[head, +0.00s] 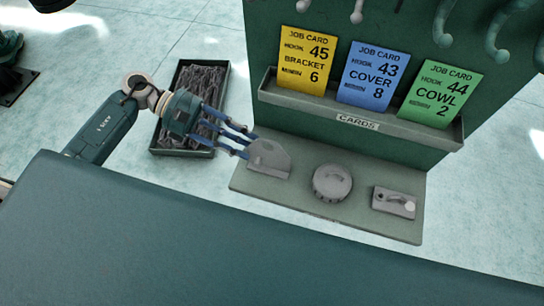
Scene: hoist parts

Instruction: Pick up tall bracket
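The tall bracket (269,155) is a grey part with an upright plate, standing at the left end of the green ledge (330,208). My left gripper (250,146) reaches in from the left with its blue fingers pointing at the bracket. The fingertips are spread apart at the plate's left edge. I cannot tell whether they touch it. The bracket stands upright on the ledge. My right gripper is not in view.
A round grey cover (332,183) and a flat grey part (394,202) sit to the right on the ledge. A card holder (358,124) with yellow, blue and green job cards stands behind. A dark tray (214,80) of metal parts lies behind my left gripper. Hooks hang above.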

